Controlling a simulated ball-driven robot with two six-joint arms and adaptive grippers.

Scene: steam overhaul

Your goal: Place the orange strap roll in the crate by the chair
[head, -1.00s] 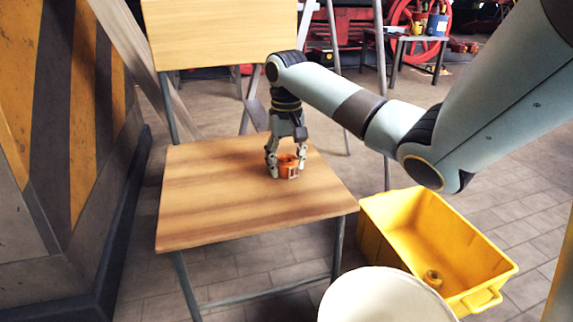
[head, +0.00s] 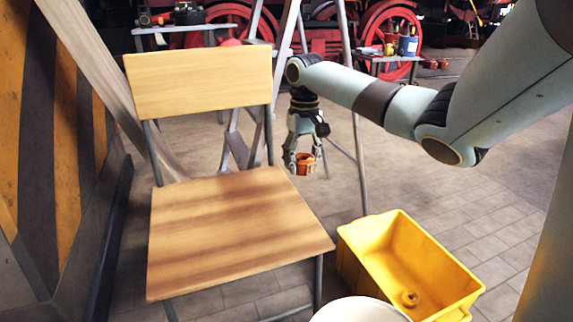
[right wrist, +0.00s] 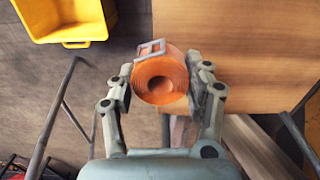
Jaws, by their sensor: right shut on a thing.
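The orange strap roll (head: 304,164) is held between the fingers of my right gripper (head: 304,160), in the air off the right edge of the chair seat. In the right wrist view the roll (right wrist: 161,76) sits between both fingers, with a grey buckle at its rim. The yellow crate (head: 358,262) stands on the floor to the right of the chair (head: 235,225), nearer to me than the gripper. The crate's corner also shows in the right wrist view (right wrist: 85,38). My left gripper is not in view.
A white round object (head: 360,311) is at the bottom edge, close to the crate. A stepladder (head: 357,130) stands behind the gripper. A striped orange and grey block (head: 65,150) is at the left. The chair seat is bare.

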